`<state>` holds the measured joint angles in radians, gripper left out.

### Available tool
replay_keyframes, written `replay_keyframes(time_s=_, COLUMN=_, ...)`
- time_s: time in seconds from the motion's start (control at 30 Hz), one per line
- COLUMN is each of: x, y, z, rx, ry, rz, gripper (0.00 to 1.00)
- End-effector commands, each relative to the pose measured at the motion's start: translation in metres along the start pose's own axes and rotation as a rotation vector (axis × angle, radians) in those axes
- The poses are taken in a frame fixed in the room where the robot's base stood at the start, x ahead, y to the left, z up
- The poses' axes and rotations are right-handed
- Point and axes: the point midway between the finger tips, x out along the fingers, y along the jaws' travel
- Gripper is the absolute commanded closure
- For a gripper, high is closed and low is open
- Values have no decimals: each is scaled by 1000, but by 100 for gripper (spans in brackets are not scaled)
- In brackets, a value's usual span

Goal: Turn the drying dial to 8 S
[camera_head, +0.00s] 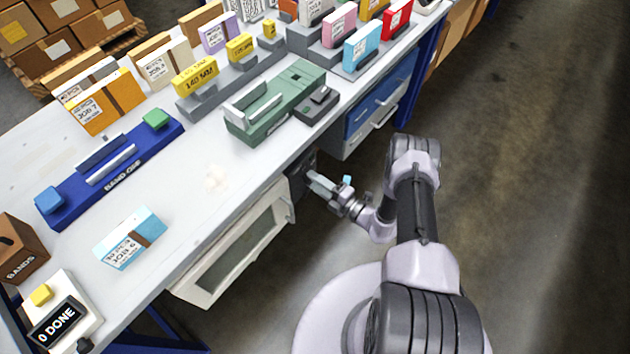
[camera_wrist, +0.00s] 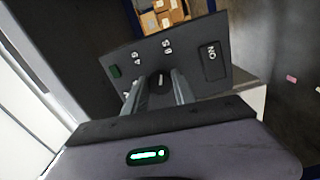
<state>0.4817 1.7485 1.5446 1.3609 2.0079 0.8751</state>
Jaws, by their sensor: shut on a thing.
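The drying dial (camera_wrist: 159,84) is a dark knob on a black control panel (camera_wrist: 200,82) in the wrist view. The panel has white labels reading 4 S and 8 S beyond the dial, and another, partly hidden label beside the left finger. My gripper (camera_wrist: 158,92) is shut on the dial, with one finger on each side. Which label the dial points to is not clear. In the head view my gripper (camera_head: 318,182) reaches the dark panel under the table edge, beside the white drying cabinet (camera_head: 235,250) with its glazed door. The dial is hidden there.
The panel also carries an ON button (camera_wrist: 212,60) and a green light (camera_wrist: 114,71). The table above holds a blue band device (camera_head: 110,165), a green device (camera_head: 275,105) and several boxes. A blue drawer unit (camera_head: 378,100) stands right of my gripper. Open floor lies to the right.

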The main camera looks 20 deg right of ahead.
Motion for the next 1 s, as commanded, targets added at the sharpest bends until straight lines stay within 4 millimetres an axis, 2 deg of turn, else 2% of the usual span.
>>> replay_keyframes(time_s=0.4, x=0, y=-1, z=-1, rx=155, ry=0, rz=-1, gripper=100)
replay_keyframes(time_s=0.93, x=0, y=-2, z=-1, rx=173, ry=0, rz=-1, gripper=100)
replay_keyframes(time_s=0.97, x=0, y=-2, z=-1, rx=173, ry=0, rz=-1, gripper=63)
replay_keyframes(time_s=1.0, x=0, y=-2, z=-1, rx=173, ry=0, rz=-1, gripper=55)
